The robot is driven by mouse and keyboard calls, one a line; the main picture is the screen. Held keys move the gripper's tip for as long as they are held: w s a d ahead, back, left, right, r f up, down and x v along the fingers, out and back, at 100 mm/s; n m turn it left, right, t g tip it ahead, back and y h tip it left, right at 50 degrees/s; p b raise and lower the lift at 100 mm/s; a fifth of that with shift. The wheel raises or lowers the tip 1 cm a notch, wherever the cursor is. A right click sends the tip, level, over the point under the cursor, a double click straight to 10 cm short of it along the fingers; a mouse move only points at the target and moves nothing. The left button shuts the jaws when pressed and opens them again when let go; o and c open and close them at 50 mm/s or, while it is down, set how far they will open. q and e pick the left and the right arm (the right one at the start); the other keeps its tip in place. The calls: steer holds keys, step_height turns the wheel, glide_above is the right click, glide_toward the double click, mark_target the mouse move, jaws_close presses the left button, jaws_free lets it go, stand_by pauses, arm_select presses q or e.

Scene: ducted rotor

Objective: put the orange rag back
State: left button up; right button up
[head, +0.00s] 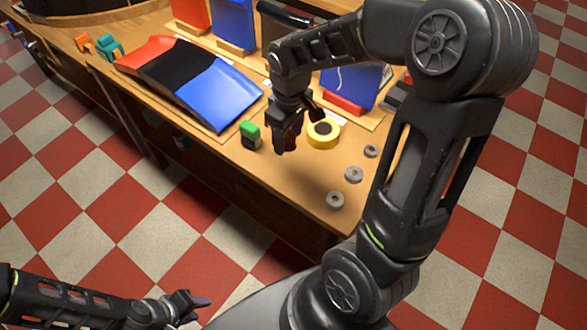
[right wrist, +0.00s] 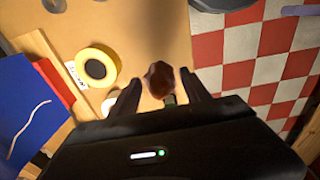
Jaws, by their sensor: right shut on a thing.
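My right gripper (head: 287,143) is shut on a small reddish-brown lump (right wrist: 160,80) over the bench, between the green block and the yellow roll in the head view. In the right wrist view the lump sits between the two fingers. It looks crumpled and dark, and I cannot tell for sure that it is the orange rag. No other orange rag stands out. My left gripper (head: 190,304) is at the lower left, over the floor and away from the bench. I cannot tell whether its fingers are apart.
The wooden bench (head: 290,195) holds a yellow roll (head: 323,132), a green and black block (head: 251,135) and grey rings (head: 353,174). A curved red, black and blue panel (head: 222,93) lies left of my right gripper. Upright coloured panels stand behind. Orange (head: 82,43) and teal (head: 108,47) pieces lie far left.

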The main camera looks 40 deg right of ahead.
steer(key=shift+s+f, duration=0.2)
steer(key=shift+f, duration=0.1)
glide_above(289, 168)
steer(key=shift+f, duration=2.75)
steer(key=shift+f, duration=1.9)
steer(key=shift+f, duration=0.15)
steer(key=o, duration=1.5)
steer(key=shift+c, duration=0.2)
steer(key=r, duration=0.8)
steer(key=s+r, duration=0.1)
steer(key=r, duration=0.3)
steer(key=shift+r, duration=0.15)
